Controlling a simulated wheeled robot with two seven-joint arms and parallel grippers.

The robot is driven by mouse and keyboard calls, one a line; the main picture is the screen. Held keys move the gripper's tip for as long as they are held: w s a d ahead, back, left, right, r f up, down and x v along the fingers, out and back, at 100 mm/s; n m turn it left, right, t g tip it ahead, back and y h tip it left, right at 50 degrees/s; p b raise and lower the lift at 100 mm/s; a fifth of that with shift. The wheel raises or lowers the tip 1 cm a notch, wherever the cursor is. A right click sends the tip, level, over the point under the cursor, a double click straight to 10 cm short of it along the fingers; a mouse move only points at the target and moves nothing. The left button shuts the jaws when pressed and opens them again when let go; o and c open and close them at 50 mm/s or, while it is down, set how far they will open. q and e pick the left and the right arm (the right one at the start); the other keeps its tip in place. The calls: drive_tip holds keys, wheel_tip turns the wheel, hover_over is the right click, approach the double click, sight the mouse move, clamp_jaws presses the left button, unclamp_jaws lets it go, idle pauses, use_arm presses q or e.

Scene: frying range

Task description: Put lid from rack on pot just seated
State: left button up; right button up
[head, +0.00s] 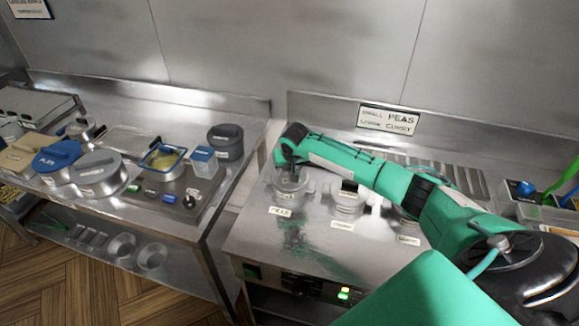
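My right arm comes in from the right across the range. Its gripper (288,174) is low at the steel pot (293,195) behind the PEAS label. The fingertips are too small and dark to show whether they are open or what they touch. I cannot make out whether this pot has a lid. A second steel pot (349,199) with a black part on top stands to its right. A third pot (407,216) is mostly hidden by my arm. A slatted metal part (462,177) shows behind my arm; I cannot tell whether it is the lid rack. My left gripper is not in view.
A wall sign (388,119) reads SMALL PEAS, LARGE CURRY. The left counter holds a blue lid (57,155), a grey lidded pan (99,172), a blue-rimmed container (163,161) and a dark pot (225,142). A gap separates it from the range (255,238), whose front left is clear.

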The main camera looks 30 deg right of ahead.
drive_tip(key=shift+f, duration=0.25)
idle(0.6)
drive_tip(key=o, duration=1.6)
drive_tip(key=shift+c, duration=0.2)
drive_tip(key=shift+r+p, duration=0.1)
drive_tip(key=shift+p, duration=0.25)
wheel_tip(320, 180, up, 7)
drive_tip(key=p, duration=0.7)
